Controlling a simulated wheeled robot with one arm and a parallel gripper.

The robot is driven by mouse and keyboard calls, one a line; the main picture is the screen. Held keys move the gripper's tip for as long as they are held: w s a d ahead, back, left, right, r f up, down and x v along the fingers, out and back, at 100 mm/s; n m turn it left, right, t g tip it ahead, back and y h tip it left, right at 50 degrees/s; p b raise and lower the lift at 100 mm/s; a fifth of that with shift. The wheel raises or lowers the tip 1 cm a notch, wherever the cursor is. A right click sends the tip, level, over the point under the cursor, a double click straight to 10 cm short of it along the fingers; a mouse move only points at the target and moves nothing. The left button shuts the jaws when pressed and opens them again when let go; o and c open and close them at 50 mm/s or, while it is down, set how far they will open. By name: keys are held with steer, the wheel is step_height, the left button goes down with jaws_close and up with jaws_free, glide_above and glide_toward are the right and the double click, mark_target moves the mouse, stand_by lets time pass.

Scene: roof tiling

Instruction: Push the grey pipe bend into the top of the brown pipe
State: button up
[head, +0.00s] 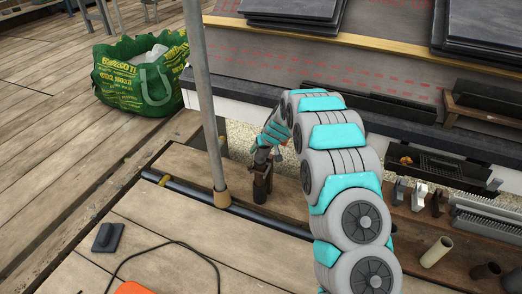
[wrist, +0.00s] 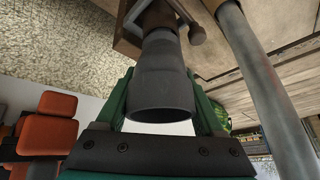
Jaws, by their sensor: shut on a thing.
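The grey pipe bend (wrist: 160,85) is between the green fingers of my gripper (wrist: 160,102) in the wrist view, its wide open mouth facing the camera. In the head view, my gripper (head: 267,145) is shut on the bend (head: 262,157), just above the brown pipe (head: 262,183). The brown pipe (wrist: 158,16) also shows in the wrist view, at the narrow far end of the bend. The bend's lower end meets or overlaps the brown pipe's top. I cannot tell how deep it sits, as the joint is small and partly hidden.
A scaffold pole (head: 205,95) stands close left of my gripper. A dark pipe (head: 190,191) lies along the boards. A green bag (head: 140,75) is at the upper left. Brackets (head: 418,196) and a cream pipe piece (head: 436,252) stand at the right. The left boards are mostly clear.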

stand_by(0.4)
steer(key=o, duration=1.4)
steer(key=shift+c, duration=0.2)
steer(key=shift+r, duration=0.1)
steer(key=shift+r+p, duration=1.6)
steer(key=shift+r, duration=2.85)
